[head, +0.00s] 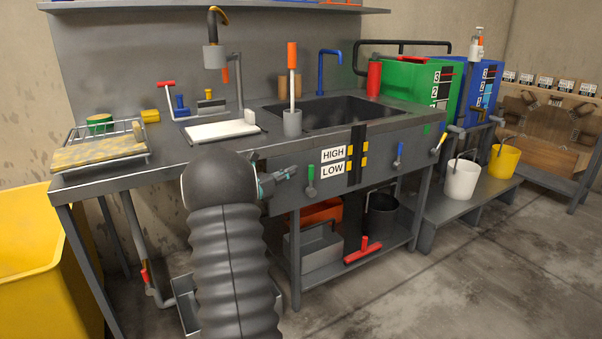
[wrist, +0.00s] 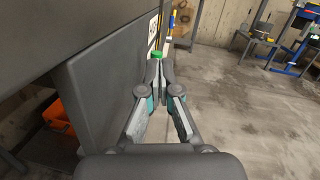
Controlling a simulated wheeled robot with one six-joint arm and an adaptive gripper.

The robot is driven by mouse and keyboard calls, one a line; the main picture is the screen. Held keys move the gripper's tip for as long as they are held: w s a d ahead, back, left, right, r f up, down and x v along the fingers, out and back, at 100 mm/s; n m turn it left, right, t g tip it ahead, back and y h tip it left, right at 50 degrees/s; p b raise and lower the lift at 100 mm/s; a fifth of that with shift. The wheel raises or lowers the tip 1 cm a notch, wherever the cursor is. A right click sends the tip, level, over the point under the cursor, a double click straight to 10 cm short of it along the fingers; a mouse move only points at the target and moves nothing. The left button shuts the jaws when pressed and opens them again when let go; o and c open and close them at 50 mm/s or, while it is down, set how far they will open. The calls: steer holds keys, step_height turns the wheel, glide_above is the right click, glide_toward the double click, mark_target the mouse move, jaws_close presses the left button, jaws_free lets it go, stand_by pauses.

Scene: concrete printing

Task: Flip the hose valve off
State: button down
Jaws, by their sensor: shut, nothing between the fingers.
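My gripper (head: 290,173) is at the front panel of the steel sink counter (head: 290,195), with its fingers pointing right. Its fingers are shut and empty; they also show in the wrist view (wrist: 159,68). A blue-handled lever (head: 399,153) and a yellow-handled lever (head: 438,144) are farther right. No label names the hose valve.
HIGH and LOW labels (head: 333,162) sit right of the green lever. A white bucket (head: 461,180) stands at right. The floor in front is clear.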

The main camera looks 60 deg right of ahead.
steer(key=a+r, duration=0.2)
steer(key=w+a+r, duration=0.1)
steer(key=r, duration=0.1)
steer(key=w+a+r, duration=0.1)
steer(key=a+r, duration=0.1)
steer(key=shift+a+r, duration=0.1)
steer(key=shift+a, duration=0.2)
stand_by(0.4)
